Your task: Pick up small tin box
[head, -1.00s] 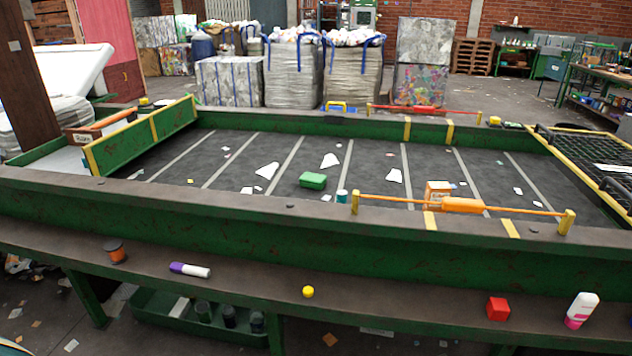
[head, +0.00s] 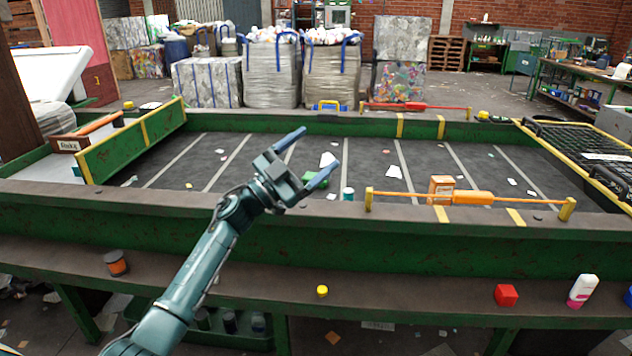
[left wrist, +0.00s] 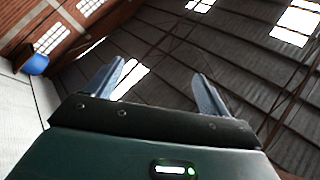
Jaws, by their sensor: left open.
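A small green box, which seems to be the tin box (head: 309,176), lies on the dark belt in the head view. It is mostly hidden behind my left gripper (head: 320,149). That gripper is open and empty, its two blue fingers spread wide, raised in front of the belt. From this view I cannot tell its distance to the box. In the left wrist view the open fingers (left wrist: 160,88) point toward the roof, with nothing between them. At the right edge of the head view a small blue piece shows, possibly a fingertip of my right gripper.
A teal can (head: 347,194) and an orange carton (head: 441,189) stand near the belt's front edge, by an orange bar (head: 473,197). The front ledge holds a dark orange-banded spool (head: 116,263), yellow piece (head: 322,291), red cube (head: 506,295) and white-pink bottle (head: 582,291). White scraps dot the belt.

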